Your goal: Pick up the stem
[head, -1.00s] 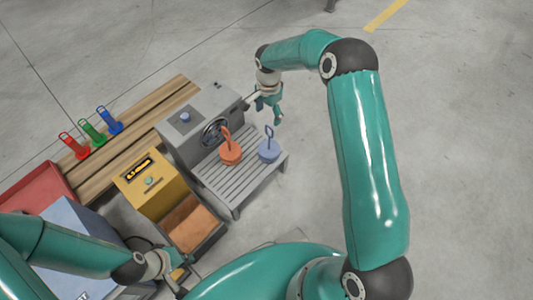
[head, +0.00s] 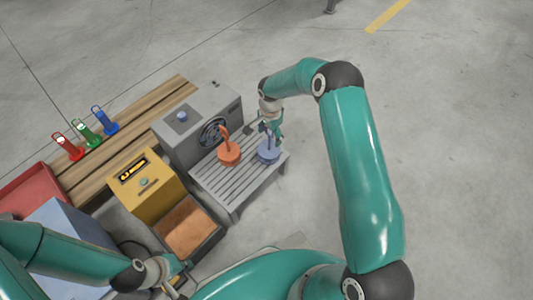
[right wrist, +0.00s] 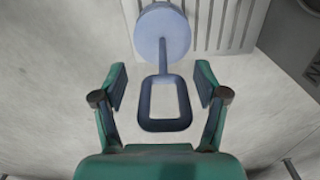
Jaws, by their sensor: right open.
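A blue piece (head: 268,154) with a round disc base, a thin stem and a loop handle stands on the grey slatted rack at its right end. An orange piece (head: 229,155) of like shape stands to its left. My right gripper (head: 270,134) is over the blue piece, open and empty. In the right wrist view the blue loop handle (right wrist: 164,127) and stem show between the open fingers of my right gripper (right wrist: 161,82), with a gap on both sides. My left gripper (head: 170,280) is at the bottom left, partly hidden, and its jaws are unclear.
The slatted rack (head: 217,188) stands before a grey machine (head: 178,135). Left of it are a yellow box (head: 143,186), a brown-filled tray (head: 217,238) and a red bin (head: 30,190). Red, green and blue loop-handled pieces stand on the wooden boards (head: 90,178). Floor to the right is clear.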

